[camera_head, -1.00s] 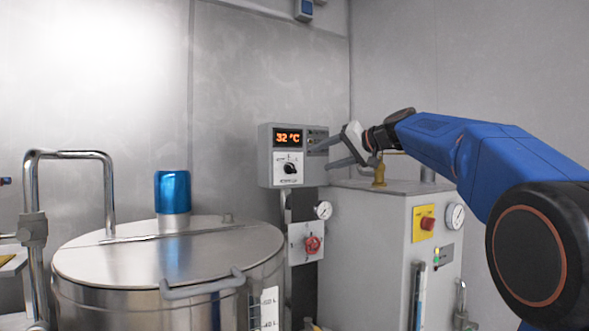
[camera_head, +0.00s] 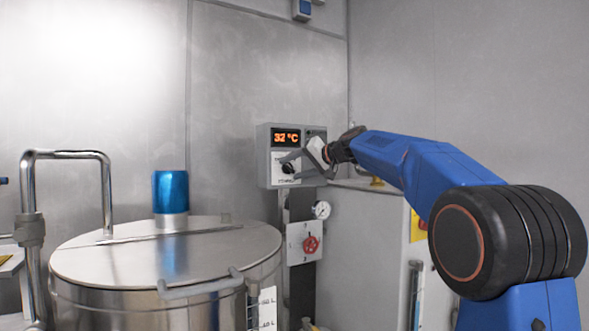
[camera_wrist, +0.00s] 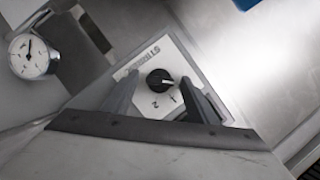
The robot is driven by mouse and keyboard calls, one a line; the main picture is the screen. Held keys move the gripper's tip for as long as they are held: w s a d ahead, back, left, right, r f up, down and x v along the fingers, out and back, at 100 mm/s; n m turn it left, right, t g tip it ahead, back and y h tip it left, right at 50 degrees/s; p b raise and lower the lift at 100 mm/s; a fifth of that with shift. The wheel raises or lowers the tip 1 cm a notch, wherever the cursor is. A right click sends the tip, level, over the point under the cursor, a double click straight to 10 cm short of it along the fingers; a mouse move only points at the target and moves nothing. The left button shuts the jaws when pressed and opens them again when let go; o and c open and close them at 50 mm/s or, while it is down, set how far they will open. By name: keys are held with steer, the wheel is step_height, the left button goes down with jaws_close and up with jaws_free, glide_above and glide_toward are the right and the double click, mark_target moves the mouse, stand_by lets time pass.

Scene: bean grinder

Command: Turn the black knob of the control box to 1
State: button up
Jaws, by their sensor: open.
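The control box (camera_head: 264,158) is a grey box on the back wall with an orange display reading 32 °C. Its black knob (camera_head: 288,168) sits on a white plate below the display. In the wrist view the black knob (camera_wrist: 157,78) shows a white mark pointing right, apart from the printed 1 (camera_wrist: 172,98) and 2. My gripper (camera_head: 287,167) is open in front of the box and partly covers it. In the wrist view its fingers (camera_wrist: 158,82) lie on either side of the knob. I cannot tell whether they touch it.
A steel tank (camera_head: 110,270) with a blue-capped cylinder (camera_head: 171,190) stands at the left. A red valve (camera_head: 310,244) and a gauge (camera_head: 321,210) are below the box. A grey cabinet (camera_head: 365,250) stands under my arm.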

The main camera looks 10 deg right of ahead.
steer(key=c, duration=1.1)
steer(key=shift+o, duration=0.2)
steer(key=m+y, duration=0.1)
steer(key=m, duration=0.1)
steer(key=m+y, duration=0.1)
steer(key=shift+d+f+m+t, duration=0.2)
steer(key=shift+m+t, duration=0.1)
steer(key=shift+m, duration=0.1)
steer(key=shift+f+m+t+y, duration=0.15)
steer(key=shift+m+t+y, duration=0.35)
steer(key=shift+m, duration=1.1)
steer(key=o, duration=1.1)
steer(key=shift+c, duration=0.2)
